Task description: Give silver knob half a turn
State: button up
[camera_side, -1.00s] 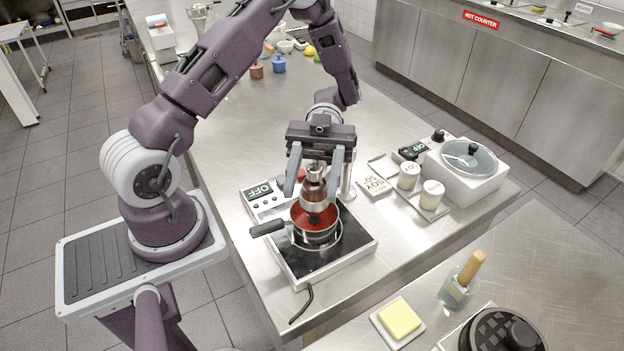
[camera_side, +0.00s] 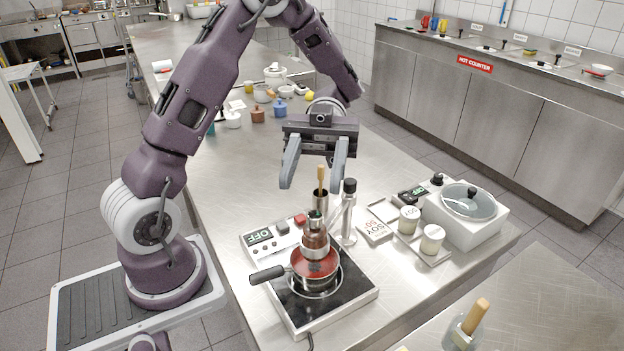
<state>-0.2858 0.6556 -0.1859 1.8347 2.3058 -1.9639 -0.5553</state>
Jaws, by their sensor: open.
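A small silver-grey knob (camera_side: 283,228) is on the control panel of the hot plate (camera_side: 351,296), beside a display reading OFF (camera_side: 260,236). A pan (camera_side: 296,283) with a black handle and red contents is on the plate.
A red button (camera_side: 300,220) is close to the knob. A tall black-topped bottle (camera_side: 349,215) stands just behind the pan. A tray with white jars (camera_side: 432,240) and a white appliance (camera_side: 466,228) are to the right.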

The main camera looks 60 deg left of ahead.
aim_at(309, 214)
jog(key=a+f+n+t+h, duration=0.1)
jog(key=a+f+n+t, duration=0.1)
jog(key=f+n+t, duration=0.1)
jog(key=a+f+n+t+h, duration=0.1)
jog(key=a+f+n+t, duration=0.2)
jog(key=t, duration=0.5)
jog(key=a+f+n+t+h, duration=0.1)
jog(key=a+f+n+t, duration=0.2)
jog(key=f+n+t, duration=0.1)
jog(key=shift+s+a+f+n+t, duration=0.1)
jog(key=shift+a+n+t, duration=0.05)
jog(key=shift+n+t, duration=0.3)
jog(key=shift+s+a+f+n+t, duration=0.1)
jog(key=shift+n+t, duration=0.25)
jog(key=shift+t, duration=0.2)
jog(key=x, duration=0.6)
jog(key=shift+w+d, duration=0.15)
jog(key=shift+d, duration=0.1)
grip_shut()
